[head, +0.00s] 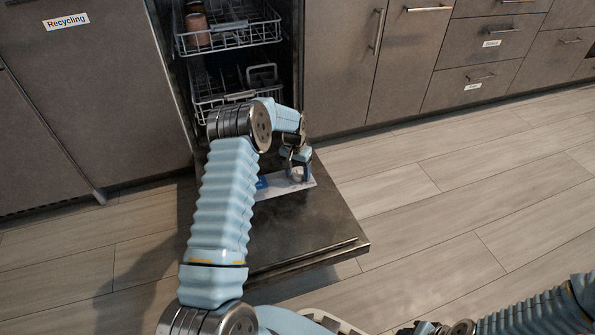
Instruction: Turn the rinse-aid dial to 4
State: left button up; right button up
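The dishwasher door (300,222) is folded down flat and open. A pale panel with a blue part (263,183) lies on the door's inner face. A small whitish round part, seemingly the rinse-aid dial (297,175), shows on this panel. My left gripper (297,170) points down at the round part, with its fingers around or just above it. Whether the fingers touch it or grip it is too small to tell. The dial's numbers cannot be read. My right arm comes in at the bottom right, and its gripper (428,328) is barely visible at the bottom edge.
Two wire racks, the upper one (228,36) holding reddish cups, are inside the dishwasher above the door. Closed cabinets and drawers (475,85) stand on both sides, one on the left labelled Recycling. The wood floor (440,200) right of the door is clear.

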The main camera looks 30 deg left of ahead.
aim_at(295, 173)
pick_arm(q)
jog(key=r+p, duration=0.1)
jog(key=r, duration=0.3)
jog(key=r+p, duration=0.1)
jog(key=r, duration=0.4)
jog(key=a+r, duration=0.1)
jog(key=r, duration=0.3)
jog(key=shift+s+r+p, duration=0.15)
jog(key=shift+r+p, duration=0.25)
jog(key=shift+r, duration=0.1)
